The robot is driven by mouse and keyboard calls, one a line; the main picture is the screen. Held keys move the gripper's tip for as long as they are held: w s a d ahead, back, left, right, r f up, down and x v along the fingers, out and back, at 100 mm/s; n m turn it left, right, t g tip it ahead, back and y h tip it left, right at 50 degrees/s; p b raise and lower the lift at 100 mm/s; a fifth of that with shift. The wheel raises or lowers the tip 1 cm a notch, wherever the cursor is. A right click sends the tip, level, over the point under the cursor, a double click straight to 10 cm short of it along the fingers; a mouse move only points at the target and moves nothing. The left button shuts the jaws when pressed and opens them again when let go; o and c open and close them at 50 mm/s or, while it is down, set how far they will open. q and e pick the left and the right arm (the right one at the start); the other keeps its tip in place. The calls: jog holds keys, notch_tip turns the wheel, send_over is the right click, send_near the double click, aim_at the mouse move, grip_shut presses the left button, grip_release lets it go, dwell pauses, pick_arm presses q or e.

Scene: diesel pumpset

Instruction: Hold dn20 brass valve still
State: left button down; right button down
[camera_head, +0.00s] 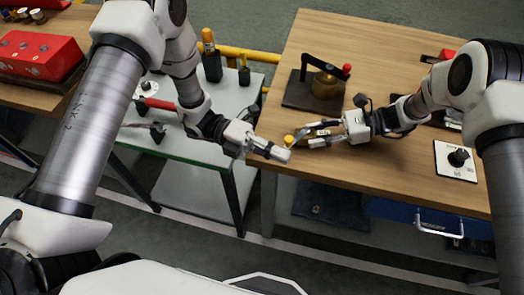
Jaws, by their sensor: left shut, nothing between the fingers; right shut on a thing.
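A small brass-yellow piece (289,139), which looks like the brass valve, shows at the fingertips of my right gripper (304,137), over the table's left front edge. My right gripper comes in from the right and is shut on it; the fingers hide part of it, so its full shape cannot be told. My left gripper (284,154) is shut and empty. Its tip is just below the brass piece, close to the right fingertips; whether they touch cannot be told.
A black plate (297,96) with a brass fixture and red-knobbed lever stands on the wooden table (390,45). A white plate with a black knob (458,157) lies at right. A grey-topped cart (190,152) with tools stands left. A red box (40,55) sits farther left.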

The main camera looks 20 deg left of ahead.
pick_arm(q)
jog(key=shift+w+a, duration=0.15)
jog(key=shift+w, duration=0.4)
jog(key=shift+w+a, duration=0.15)
jog(key=shift+w, duration=0.4)
jog(key=shift+w+a, duration=0.3)
jog(key=shift+a, duration=0.05)
jog(key=shift+w+a, duration=0.75)
jog(key=shift+w, duration=0.05)
jog(key=shift+w+a, duration=0.4)
jog(key=shift+w, duration=0.3)
jog(key=shift+w+a, duration=0.4)
jog(key=shift+w, duration=0.3)
jog(key=shift+w, duration=0.1)
